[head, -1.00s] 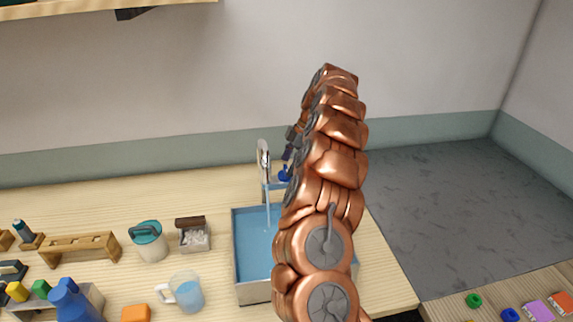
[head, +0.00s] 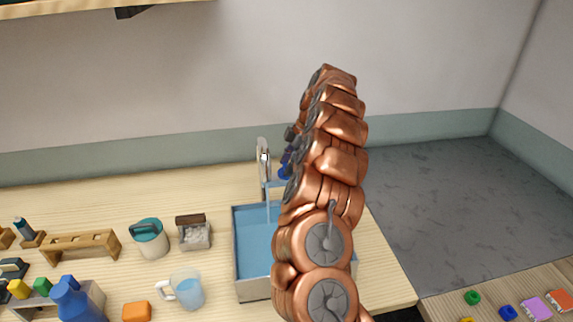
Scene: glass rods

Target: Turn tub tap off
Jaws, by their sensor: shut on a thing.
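The tub (head: 249,291) is a grey metal basin with blue water in it, at the right part of the wooden counter. The silver tap (head: 263,160) stands at its back edge, and a pale blue stream of water (head: 268,207) runs from it into the tub. A blue tap handle (head: 284,173) shows just right of the spout, partly hidden. My gripper (head: 289,157) is at the handle, mostly behind my copper arm. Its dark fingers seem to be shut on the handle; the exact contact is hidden.
Left of the tub stand a jug of water (head: 187,291), a lidded canister (head: 150,240), a small box (head: 194,235), a wooden rack (head: 80,246) and an orange block (head: 136,312). My arm covers the tub's right side.

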